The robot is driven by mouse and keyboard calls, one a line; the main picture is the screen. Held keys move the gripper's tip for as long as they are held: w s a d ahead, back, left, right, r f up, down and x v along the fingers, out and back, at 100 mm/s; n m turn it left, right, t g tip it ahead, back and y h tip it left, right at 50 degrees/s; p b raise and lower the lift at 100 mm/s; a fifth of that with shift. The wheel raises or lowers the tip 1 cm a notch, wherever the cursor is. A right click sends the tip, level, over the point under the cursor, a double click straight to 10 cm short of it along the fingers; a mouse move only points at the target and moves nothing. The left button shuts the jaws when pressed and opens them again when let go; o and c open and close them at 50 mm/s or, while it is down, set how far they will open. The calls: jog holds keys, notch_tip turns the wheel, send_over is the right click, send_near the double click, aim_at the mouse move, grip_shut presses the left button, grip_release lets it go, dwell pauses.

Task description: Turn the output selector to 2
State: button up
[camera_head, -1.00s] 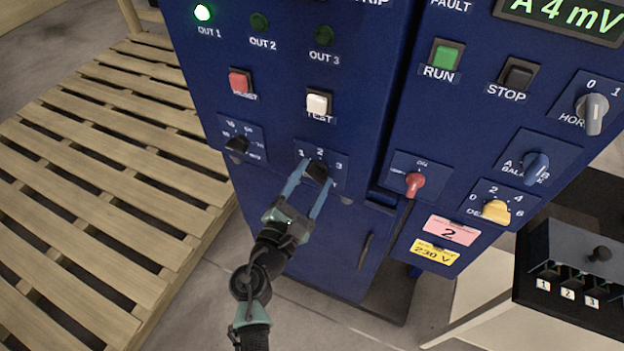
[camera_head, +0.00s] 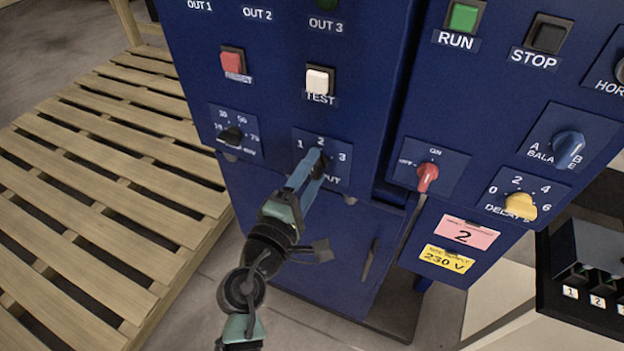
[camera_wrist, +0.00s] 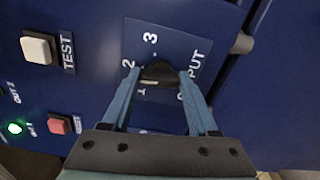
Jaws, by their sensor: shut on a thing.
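The output selector is a small black knob (camera_wrist: 159,73) on a blue plate (camera_wrist: 172,42) marked 1, 2, 3. In the head view the plate (camera_head: 339,177) is at the middle of the left cabinet front, below the white TEST button. My gripper (camera_wrist: 160,74) is shut on the knob, one blue finger on each side. In the head view my gripper (camera_head: 316,160) covers most of the knob, and its fingers nearly overlap. I cannot tell exactly which number the knob points to. The green lamp (camera_wrist: 15,128) by the OUT 1 label is lit.
A red button (camera_head: 232,63), the white TEST button (camera_head: 319,81) and another black knob (camera_head: 231,136) are close by. A red switch (camera_head: 427,177), a yellow knob (camera_head: 521,205) and a blue knob (camera_head: 568,148) are to the right. A wooden pallet (camera_head: 110,190) lies at left.

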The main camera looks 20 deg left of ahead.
jog(key=shift+f+m+b, duration=0.1)
jog(key=shift+m+b, duration=0.35)
jog(key=shift+m, duration=0.25)
jog(key=o, duration=1.4)
jog(key=s+b, duration=0.2)
jog(key=s, duration=1.1)
jog(key=shift+a, duration=0.2)
